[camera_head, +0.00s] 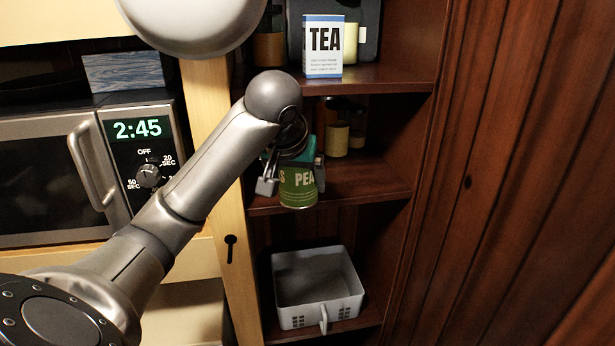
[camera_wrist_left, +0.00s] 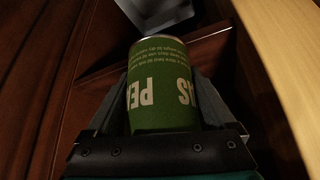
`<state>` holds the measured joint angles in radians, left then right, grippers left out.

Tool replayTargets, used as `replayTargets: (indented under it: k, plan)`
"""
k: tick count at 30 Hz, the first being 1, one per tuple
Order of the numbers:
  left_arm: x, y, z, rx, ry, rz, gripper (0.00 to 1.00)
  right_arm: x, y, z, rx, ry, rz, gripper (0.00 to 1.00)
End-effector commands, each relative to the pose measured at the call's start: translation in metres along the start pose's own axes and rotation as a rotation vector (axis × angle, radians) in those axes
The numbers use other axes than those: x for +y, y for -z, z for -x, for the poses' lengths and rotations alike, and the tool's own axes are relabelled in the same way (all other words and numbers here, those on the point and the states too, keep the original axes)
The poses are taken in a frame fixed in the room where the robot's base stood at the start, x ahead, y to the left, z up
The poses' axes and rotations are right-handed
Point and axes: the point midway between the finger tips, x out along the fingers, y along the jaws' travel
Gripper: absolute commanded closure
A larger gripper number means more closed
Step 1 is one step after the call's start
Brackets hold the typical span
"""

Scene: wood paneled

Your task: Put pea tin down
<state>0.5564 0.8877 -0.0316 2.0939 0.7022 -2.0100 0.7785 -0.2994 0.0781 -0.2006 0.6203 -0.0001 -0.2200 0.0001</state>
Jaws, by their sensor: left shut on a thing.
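The pea tin (camera_head: 299,189) is green with pale lettering. My left gripper (camera_head: 291,172) is shut on it and holds it upright at the front of the middle shelf (camera_head: 355,181). In the head view the tin's base overlaps the shelf's front edge, and I cannot tell whether it touches the shelf. In the left wrist view the tin (camera_wrist_left: 162,85) sits between the two fingers (camera_wrist_left: 160,118), its lettering upside down. My right gripper is not in view.
A tea box (camera_head: 323,47) stands on the upper shelf. Yellowish jars (camera_head: 336,138) stand at the back of the middle shelf. A white basket (camera_head: 316,284) sits on the lower shelf. A microwave (camera_head: 92,165) is at left, a wooden post (camera_head: 222,200) beside the shelves.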

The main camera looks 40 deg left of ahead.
Motion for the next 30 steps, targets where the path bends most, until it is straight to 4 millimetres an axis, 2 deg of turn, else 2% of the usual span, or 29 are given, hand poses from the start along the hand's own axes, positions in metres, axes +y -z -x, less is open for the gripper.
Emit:
replayTargets:
  k: [9, 15, 20, 30]
  plan:
    - [0.0, 0.047, -0.026, 0.001, -0.001, 0.001, 1.0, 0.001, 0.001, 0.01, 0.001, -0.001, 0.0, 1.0]
    - [0.0, 0.066, -0.039, 0.003, -0.001, 0.001, 1.0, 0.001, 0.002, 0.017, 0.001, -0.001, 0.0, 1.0]
    - [0.0, 0.07, -0.044, 0.003, 0.0, -0.002, 1.0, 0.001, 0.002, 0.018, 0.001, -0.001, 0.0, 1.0]
    - [0.0, 0.052, -0.071, 0.003, 0.0, -0.001, 1.0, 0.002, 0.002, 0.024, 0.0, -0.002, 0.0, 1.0]
